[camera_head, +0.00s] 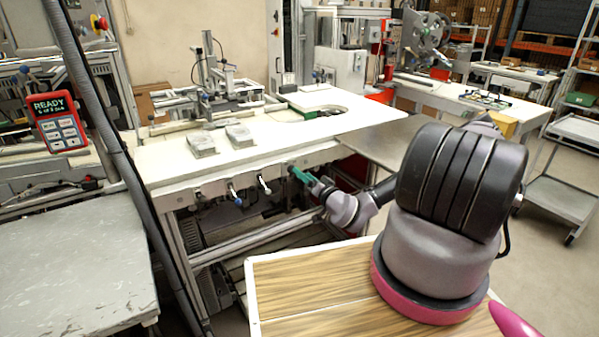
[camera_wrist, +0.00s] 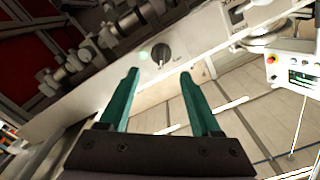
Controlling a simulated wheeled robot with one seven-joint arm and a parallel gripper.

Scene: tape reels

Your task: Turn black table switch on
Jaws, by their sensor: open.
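A black rotary switch (camera_wrist: 161,54) sits on the white front panel of the table (camera_wrist: 205,45) in the wrist view, with small lettering beside it that I cannot read. My gripper (camera_wrist: 159,74) is open and empty, its two teal fingers pointing toward the panel. The switch shows between and just beyond the fingertips; I see no contact. In the head view my gripper (camera_head: 293,169) is at the front rail of the white worktable (camera_head: 290,132). The black switch cannot be made out there, close to the fingers.
Two grey blocks (camera_head: 239,134) and a fixture (camera_head: 212,80) stand on the tabletop. A wooden-topped surface (camera_head: 320,290) lies below my arm.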

